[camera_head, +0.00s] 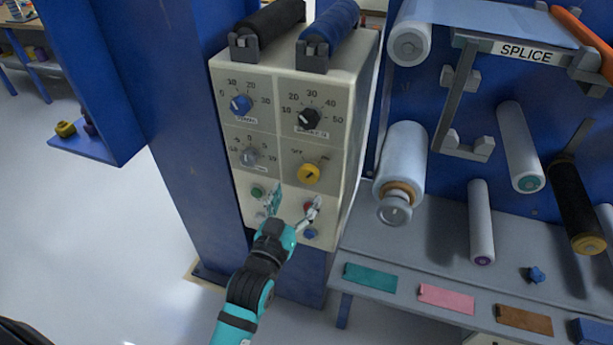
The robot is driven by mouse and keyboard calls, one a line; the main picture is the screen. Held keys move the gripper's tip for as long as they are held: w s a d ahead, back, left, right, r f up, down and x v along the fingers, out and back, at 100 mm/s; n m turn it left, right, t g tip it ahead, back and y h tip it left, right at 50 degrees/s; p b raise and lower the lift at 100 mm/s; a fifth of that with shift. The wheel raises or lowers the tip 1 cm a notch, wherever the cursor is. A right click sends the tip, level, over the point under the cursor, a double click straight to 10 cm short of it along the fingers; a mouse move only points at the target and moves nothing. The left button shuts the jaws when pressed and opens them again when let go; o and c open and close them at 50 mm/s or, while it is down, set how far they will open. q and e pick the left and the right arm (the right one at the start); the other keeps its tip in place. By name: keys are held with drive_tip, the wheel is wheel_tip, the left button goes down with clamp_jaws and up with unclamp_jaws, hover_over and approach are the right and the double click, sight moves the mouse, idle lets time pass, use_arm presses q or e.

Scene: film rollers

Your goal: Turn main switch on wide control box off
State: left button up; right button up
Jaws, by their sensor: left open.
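The wide control box (268,130) is cream coloured and mounted on a blue post. Its face has a blue knob (241,105), a black knob (309,119), a grey knob (249,157) and a yellow rotary switch (309,174). The yellow switch has a small OFF label at its upper left, and its dark mark tilts toward the upper right. Below are a green button (257,191), a red button (309,207) partly behind a finger, and a blue button (311,234). My left gripper (294,205) is open, its fingers spread before the lower panel, below the yellow switch. My right gripper is out of view.
Two dark rollers (331,24) rest in brackets on top of the box. To the right, a blue panel holds film rollers (402,160) and a SPLICE bracket (525,52) above a grey shelf (440,245). White floor (90,230) is open at left.

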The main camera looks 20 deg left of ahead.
sight(307, 178)
use_arm(q)
drive_tip(key=w, duration=0.7)
drive_tip(key=shift+w+d, duration=0.1)
drive_tip(key=shift+d, duration=0.05)
drive_tip(key=c, duration=1.2)
drive_tip(key=shift+o, duration=0.2)
